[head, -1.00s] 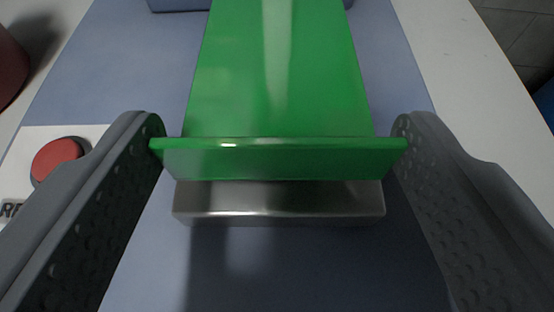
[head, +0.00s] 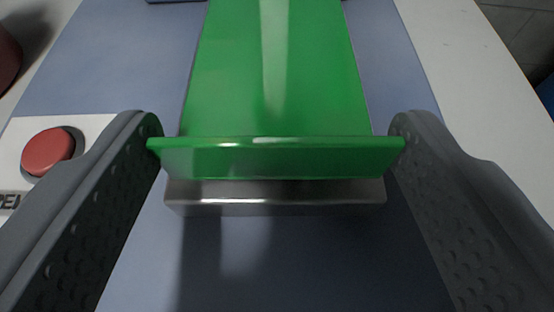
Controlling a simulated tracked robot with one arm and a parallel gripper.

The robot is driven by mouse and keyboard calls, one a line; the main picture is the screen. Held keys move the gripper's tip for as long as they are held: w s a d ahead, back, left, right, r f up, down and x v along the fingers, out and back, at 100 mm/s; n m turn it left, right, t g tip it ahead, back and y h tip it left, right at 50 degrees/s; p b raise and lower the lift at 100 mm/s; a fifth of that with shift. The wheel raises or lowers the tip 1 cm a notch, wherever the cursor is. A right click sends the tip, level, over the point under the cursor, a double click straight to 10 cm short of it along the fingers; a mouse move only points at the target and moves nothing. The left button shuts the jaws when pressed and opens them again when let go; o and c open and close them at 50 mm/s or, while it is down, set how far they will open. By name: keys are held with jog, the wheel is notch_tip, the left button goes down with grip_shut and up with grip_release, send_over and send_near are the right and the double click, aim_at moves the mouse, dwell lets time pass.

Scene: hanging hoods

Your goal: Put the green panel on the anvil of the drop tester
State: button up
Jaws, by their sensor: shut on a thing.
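The green panel (head: 275,90) is a long flat plate with a raised lip at its near end. My gripper (head: 276,150) is shut on the green panel, with one dark finger at each end of the lip. A metal block with a shiny edge, seemingly the anvil (head: 275,195), shows just below the lip on the blue-grey base (head: 250,265). The panel hides most of the block. I cannot tell whether the panel touches it.
A red button (head: 47,152) on a white plate with partly hidden lettering is at the left. A dark red round object (head: 8,60) stands at the upper left edge. A pale surface (head: 470,80) runs along the right, clear of objects.

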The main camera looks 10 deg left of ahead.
jog(key=shift+f, duration=0.45)
jog(key=o, duration=1.1)
jog(key=v, duration=1.3)
jog(key=shift+s, duration=0.4)
